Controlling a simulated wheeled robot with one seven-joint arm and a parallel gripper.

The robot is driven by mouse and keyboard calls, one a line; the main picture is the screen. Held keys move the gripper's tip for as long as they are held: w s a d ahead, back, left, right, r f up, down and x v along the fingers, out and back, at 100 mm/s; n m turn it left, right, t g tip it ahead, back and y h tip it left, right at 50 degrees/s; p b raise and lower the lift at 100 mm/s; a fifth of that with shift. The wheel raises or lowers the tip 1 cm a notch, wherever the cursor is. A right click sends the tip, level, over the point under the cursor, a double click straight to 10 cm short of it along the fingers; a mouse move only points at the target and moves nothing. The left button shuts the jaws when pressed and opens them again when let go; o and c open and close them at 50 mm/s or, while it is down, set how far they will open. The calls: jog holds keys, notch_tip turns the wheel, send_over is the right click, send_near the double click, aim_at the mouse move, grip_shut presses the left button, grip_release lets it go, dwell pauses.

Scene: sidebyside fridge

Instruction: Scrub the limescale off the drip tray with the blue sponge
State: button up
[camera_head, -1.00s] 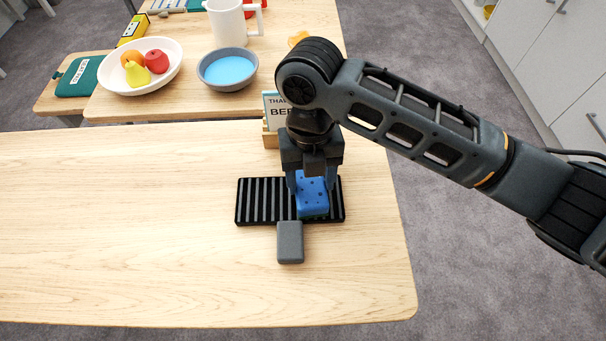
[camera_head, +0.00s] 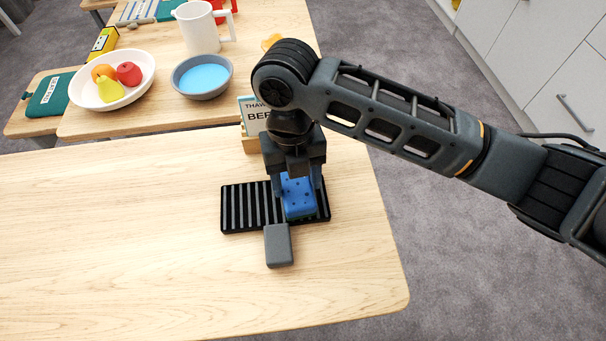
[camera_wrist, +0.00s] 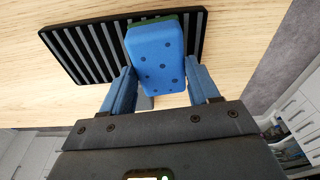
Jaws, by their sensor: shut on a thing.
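The blue sponge (camera_head: 298,196) has dark spots and is held between the fingers of my gripper (camera_head: 296,188). It is over the right part of the black slatted drip tray (camera_head: 240,208), which lies on the near table. In the wrist view the sponge (camera_wrist: 157,55) sits between my two blue-lined fingers (camera_wrist: 160,88), in front of the drip tray (camera_wrist: 72,52). A green layer shows at the sponge's far end. I cannot tell whether the sponge touches the slats. I can make out no limescale on the visible slats.
A grey block (camera_head: 278,246) lies at the tray's front edge. A sign in a wooden holder (camera_head: 251,143) stands behind the tray. On the back table are a bowl of blue liquid (camera_head: 202,78), a fruit bowl (camera_head: 140,85) and a white pitcher (camera_head: 199,30). The near table's left (camera_head: 100,240) is clear.

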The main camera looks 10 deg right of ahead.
jog(key=shift+r+p, duration=2.15)
jog(key=shift+r, duration=0.85)
